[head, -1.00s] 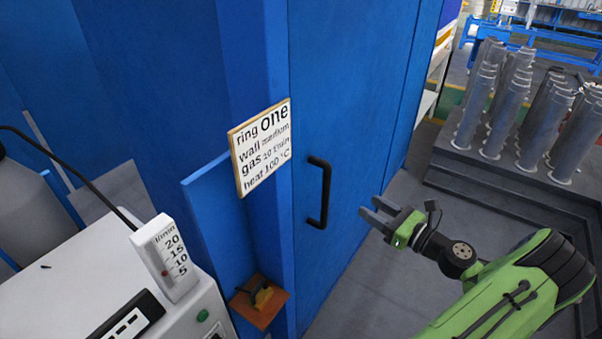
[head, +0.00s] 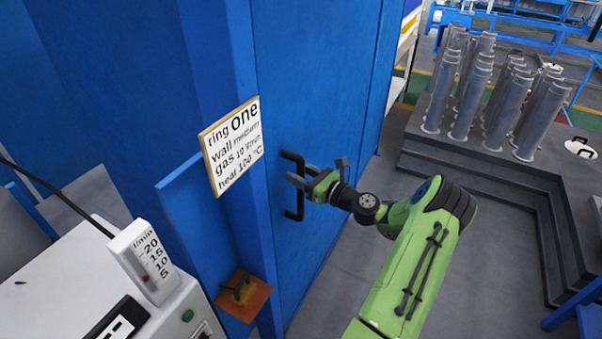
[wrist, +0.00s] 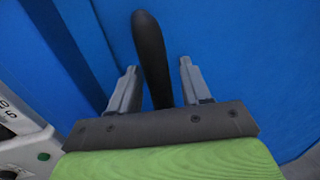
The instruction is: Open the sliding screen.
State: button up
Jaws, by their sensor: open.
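The sliding screen (head: 315,90) is a tall blue panel in the head view, standing beside a blue post. A black bar handle (head: 299,212) is fixed to it upright. My gripper (head: 299,175) is at the handle, its fingers partly covering the bar's middle. In the wrist view the handle (wrist: 150,55) runs between the two grey fingers of my gripper (wrist: 158,77). The fingers are apart, with space on both sides of the bar. The handle's lower part is hidden behind my gripper in the wrist view.
A sign (head: 232,145) hangs on the post left of the handle. Below it is a small brown shelf (head: 258,297). A white machine with a gauge (head: 146,262) stands at lower left. Grey cylinders (head: 490,95) stand on a dark platform at right. Floor between is clear.

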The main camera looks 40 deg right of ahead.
jog(key=shift+c, duration=0.5)
grip_shut()
